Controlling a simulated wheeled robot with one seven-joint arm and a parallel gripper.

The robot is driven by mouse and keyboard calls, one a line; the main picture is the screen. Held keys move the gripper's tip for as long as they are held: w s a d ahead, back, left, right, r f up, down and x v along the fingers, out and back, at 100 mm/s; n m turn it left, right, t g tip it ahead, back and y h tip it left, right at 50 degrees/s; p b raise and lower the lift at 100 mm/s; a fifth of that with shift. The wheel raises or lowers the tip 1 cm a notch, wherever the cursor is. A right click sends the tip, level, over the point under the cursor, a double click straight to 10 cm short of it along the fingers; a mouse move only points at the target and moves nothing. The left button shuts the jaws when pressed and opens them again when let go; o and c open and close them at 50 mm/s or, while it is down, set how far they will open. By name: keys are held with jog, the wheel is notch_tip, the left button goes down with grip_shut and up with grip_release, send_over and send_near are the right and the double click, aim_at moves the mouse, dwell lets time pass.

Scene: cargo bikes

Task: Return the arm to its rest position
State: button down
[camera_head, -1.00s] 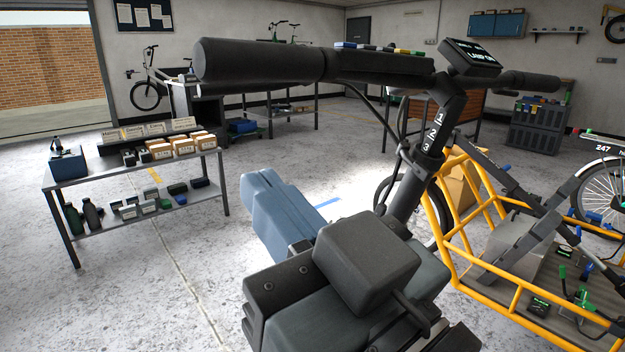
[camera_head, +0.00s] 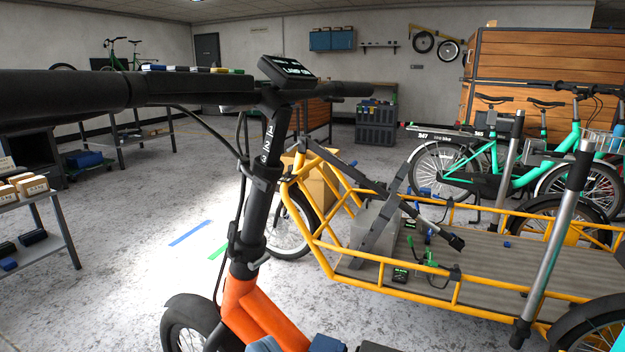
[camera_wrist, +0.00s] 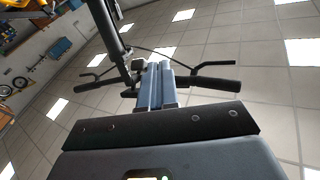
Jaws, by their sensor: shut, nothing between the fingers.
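My gripper (camera_wrist: 157,70) shows in the wrist view as two blue-grey fingers side by side, shut with nothing between them. The wrist view looks up toward the ceiling, with a dark handlebar (camera_wrist: 214,84) and its stem beyond the fingers. In the head view only small blue-grey and dark parts, probably of my arm, show at the bottom edge; the gripper itself cannot be made out there. The distance between my fingers and the handlebar is hard to judge.
A bike's black handlebar (camera_head: 185,90) and orange frame (camera_head: 262,318) stand close in front. A yellow cargo bed (camera_head: 480,289) with tools on it is to the right, with teal bikes (camera_head: 530,160) behind. A shelf table (camera_head: 55,215) stands left. Open floor (camera_head: 130,270) lies between.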

jog(key=s+d+f+m+t+h, duration=0.1)
jog(key=s+d+f+m+h, duration=0.3)
jog(key=d+f, duration=0.35)
jog(key=s+d+f+m+h, duration=0.1)
jog(key=s+d+f+h, duration=0.45)
jog(key=d, duration=0.35)
jog(key=s+d+f+g+h, duration=0.15)
jog(key=s+d, duration=0.25)
jog(key=s, duration=0.4)
jog(key=s+d+f+h, duration=0.2)
jog(key=s+d, duration=0.2)
jog(key=s, duration=0.3)
notch_tip(320, 180, up, 19)
jog(key=p, duration=1.8)
jog(key=shift+d+r+m+p, duration=0.15)
jog(key=shift+d+m+p, duration=0.05)
jog(key=shift+m+p, duration=0.15)
